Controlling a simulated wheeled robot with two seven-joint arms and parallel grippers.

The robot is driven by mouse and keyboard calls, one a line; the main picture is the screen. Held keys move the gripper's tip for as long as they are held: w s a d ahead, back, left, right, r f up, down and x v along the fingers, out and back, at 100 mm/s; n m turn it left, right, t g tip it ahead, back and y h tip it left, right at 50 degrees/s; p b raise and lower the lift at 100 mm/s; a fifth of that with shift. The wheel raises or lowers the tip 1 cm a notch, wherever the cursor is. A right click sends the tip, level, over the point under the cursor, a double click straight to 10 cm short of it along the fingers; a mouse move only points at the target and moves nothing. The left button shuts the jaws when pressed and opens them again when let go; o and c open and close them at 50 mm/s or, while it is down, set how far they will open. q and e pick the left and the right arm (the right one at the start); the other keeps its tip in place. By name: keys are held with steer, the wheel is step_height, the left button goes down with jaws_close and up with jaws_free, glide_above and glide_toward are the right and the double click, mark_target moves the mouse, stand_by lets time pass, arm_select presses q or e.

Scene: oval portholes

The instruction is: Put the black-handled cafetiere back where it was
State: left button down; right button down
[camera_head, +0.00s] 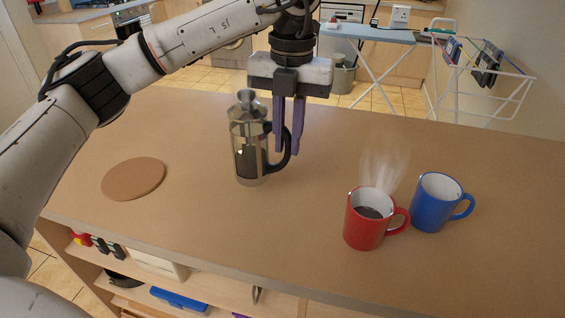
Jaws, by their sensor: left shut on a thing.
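The cafetiere (247,142) is a glass and metal jug with a black handle (284,158) on its right side, upright over the middle of the counter. Some dark content shows low in the glass. My left gripper (287,150) points down from above, its purple fingers shut on the black handle. I cannot tell whether the base touches the counter or hangs just above it. A round cork mat (133,178) lies bare on the counter to the left. My right gripper is not in view.
A red mug (363,228) with dark, steaming drink stands right of the cafetiere, beside a blue mug (434,212). The counter (215,225) is clear between cafetiere and mat. Shelves with items lie below its front edge. An ironing board (367,33) and drying rack (515,98) stand behind.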

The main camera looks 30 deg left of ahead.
mark_target(288, 159)
arm_select(q)
steer(key=shift+f, duration=2.5)
steer(key=c, duration=2.2)
jaws_free()
steer(key=shift+f, duration=0.15)
steer(key=o, duration=0.5)
steer(key=r, duration=1.2)
steer(key=shift+d+r, duration=0.2)
steer(key=shift+r, duration=0.05)
